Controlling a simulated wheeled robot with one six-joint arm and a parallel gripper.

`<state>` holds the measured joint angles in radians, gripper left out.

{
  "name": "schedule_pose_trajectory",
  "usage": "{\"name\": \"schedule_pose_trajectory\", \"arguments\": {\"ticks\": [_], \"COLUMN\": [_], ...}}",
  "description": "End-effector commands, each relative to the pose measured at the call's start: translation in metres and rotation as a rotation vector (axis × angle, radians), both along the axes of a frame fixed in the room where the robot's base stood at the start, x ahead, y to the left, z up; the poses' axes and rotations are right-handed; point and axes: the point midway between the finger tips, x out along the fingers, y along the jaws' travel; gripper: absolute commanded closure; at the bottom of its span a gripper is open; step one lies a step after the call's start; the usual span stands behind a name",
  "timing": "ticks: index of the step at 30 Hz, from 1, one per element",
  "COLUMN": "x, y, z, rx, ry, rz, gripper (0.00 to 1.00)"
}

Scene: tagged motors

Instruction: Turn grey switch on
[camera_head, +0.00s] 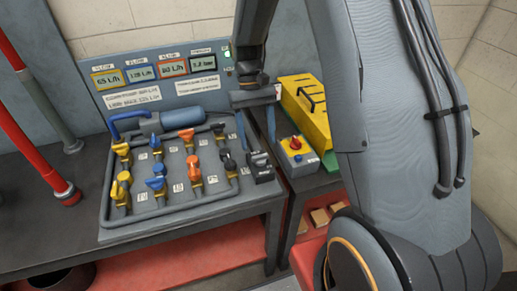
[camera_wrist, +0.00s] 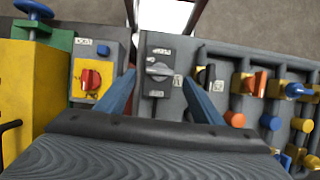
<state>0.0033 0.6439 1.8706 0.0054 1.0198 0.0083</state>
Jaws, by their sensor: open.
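The grey switch (camera_wrist: 159,71) is a rotary knob on a dark grey box, with its handle lying crosswise in the wrist view. Small white labels sit around it. In the head view its box (camera_head: 262,170) stands at the right end of the valve board. My gripper (camera_wrist: 159,78) is open, with one blue finger on each side of the knob in the wrist view. In the head view my gripper (camera_head: 257,146) points down over the box. Nothing is between the fingers that I can see held. Whether the fingers touch the knob is unclear.
A grey box with a red knob on a yellow plate (camera_wrist: 91,80) stands close on the left in the wrist view. A yellow case (camera_head: 306,108) is behind it in the head view. The valve board (camera_head: 175,213) with several coloured valves lies on the other side.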

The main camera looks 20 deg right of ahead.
Motion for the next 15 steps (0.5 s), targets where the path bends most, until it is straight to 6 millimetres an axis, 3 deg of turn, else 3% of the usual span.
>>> {"name": "schedule_pose_trajectory", "arguments": {"ticks": [6, 15], "x": [0.011, 0.012], "y": [0.000, 0.000], "z": [0.024, 0.029], "rx": [0.000, 0.000], "ry": [-0.002, 0.000], "rz": [0.000, 0.000], "gripper": [0.39, 0.39]}}
